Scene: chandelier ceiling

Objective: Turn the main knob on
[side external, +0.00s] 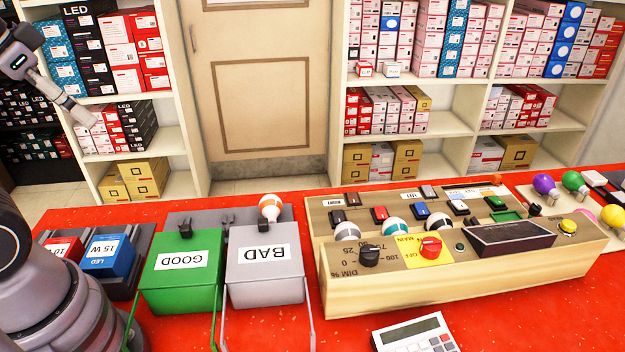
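The main knob (431,247) is a red rotary knob on a yellow plate (412,254) on the sloped front of a wooden test panel (470,285). The plate's lettering, MAIN and OFF, appears upside down in this view. I cannot tell exactly where the knob points. A black dimmer knob (369,256) marked DIM % sits just left of it. Parts of my arm show at the left edge, far from the panel. My gripper's fingers cannot be made out, and nothing touches the main knob.
A green GOOD bin (183,272) and a grey BAD bin (265,270) stand left of the panel, with a bulb (270,207) behind. The panel top carries switches and bulbs. A calculator (415,333) lies in front. Coloured bulbs (545,185) are at right. Red tabletop (480,325) is clear around the calculator.

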